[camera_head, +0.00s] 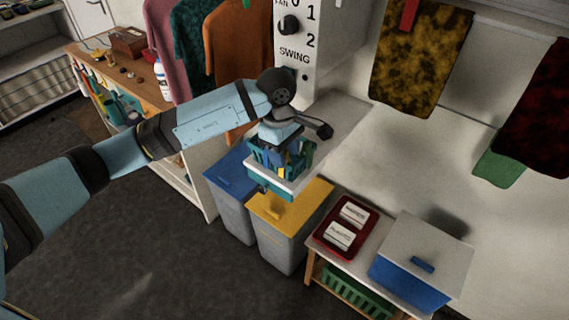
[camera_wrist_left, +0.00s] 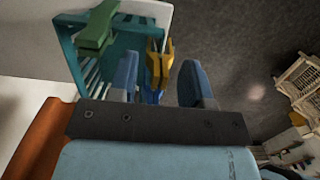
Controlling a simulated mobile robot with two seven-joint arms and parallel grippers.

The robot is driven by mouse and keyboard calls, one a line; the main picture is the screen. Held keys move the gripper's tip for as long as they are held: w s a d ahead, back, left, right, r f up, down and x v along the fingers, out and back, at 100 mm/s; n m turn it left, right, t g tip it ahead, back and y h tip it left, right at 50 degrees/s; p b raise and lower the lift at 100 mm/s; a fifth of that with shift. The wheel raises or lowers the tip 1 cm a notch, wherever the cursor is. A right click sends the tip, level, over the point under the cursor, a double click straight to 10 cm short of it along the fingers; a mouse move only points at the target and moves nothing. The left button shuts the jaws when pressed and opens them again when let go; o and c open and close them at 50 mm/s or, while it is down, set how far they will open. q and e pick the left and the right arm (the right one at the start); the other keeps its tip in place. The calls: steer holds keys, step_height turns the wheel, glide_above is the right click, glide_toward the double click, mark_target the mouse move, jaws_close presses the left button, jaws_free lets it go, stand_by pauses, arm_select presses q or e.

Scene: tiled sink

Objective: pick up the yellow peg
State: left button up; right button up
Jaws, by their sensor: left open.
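The yellow peg (camera_wrist_left: 159,62) is a clothes peg at the rim of a teal slatted basket (camera_wrist_left: 80,50) in the left wrist view. My left gripper (camera_wrist_left: 158,72) is open, with one blue finger on each side of the yellow peg and visible gaps between. A blue peg (camera_wrist_left: 152,96) shows just below the yellow one, mostly hidden by the gripper mount. A green peg (camera_wrist_left: 98,28) lies at the basket's other side. In the head view the left gripper (camera_head: 274,158) reaches down at the basket (camera_head: 300,152), where small pegs are hard to tell apart.
The basket is on a white shelf (camera_head: 318,160) above a blue-lidded bin and a yellow-lidded bin (camera_head: 290,206). A panel with a knob (camera_head: 290,25) stands behind the wrist. A low bench holds a red tray (camera_head: 326,246) and a white-lidded blue box (camera_head: 430,245). Clothes hang behind.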

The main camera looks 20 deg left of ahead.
arm_select(q)
jaws_close()
steer(key=shift+r, duration=0.15)
step_height(320, 180, up, 20)
steer(key=b, duration=0.3)
